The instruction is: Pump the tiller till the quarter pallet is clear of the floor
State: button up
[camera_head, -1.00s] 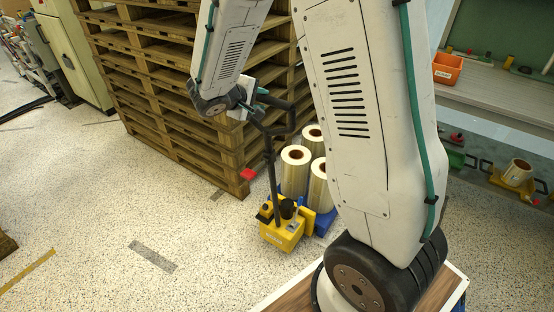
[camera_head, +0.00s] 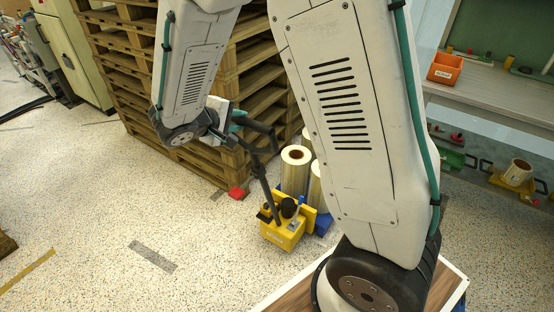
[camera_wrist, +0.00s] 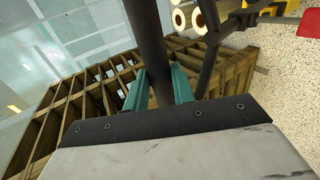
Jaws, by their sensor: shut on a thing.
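A small yellow pallet truck (camera_head: 283,232) stands on the floor, its dark tiller (camera_head: 268,190) leaning up and to the left. My gripper (camera_head: 233,138) is shut on the tiller's handle loop near its top. In the wrist view the teal fingers (camera_wrist: 160,86) close on either side of a dark bar (camera_wrist: 147,35). The blue quarter pallet (camera_head: 324,222) shows only in part behind the truck, with rolls (camera_head: 296,165) of clear film on it. My arm hides part of the load. I cannot tell whether the pallet touches the floor.
A tall stack of wooden pallets (camera_head: 140,75) rises close behind my gripper. A bench with an orange bin (camera_head: 445,68) stands at the right. The speckled floor (camera_head: 90,190) at the left is mostly clear.

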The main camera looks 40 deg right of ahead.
jog(key=w+d+r, duration=0.1)
jog(key=w+d, duration=0.2)
jog(key=d, duration=0.5)
jog(key=w+d, duration=0.2)
jog(key=d, duration=0.7)
jog(key=shift+w+r, duration=0.4)
jog(key=shift+r, duration=0.1)
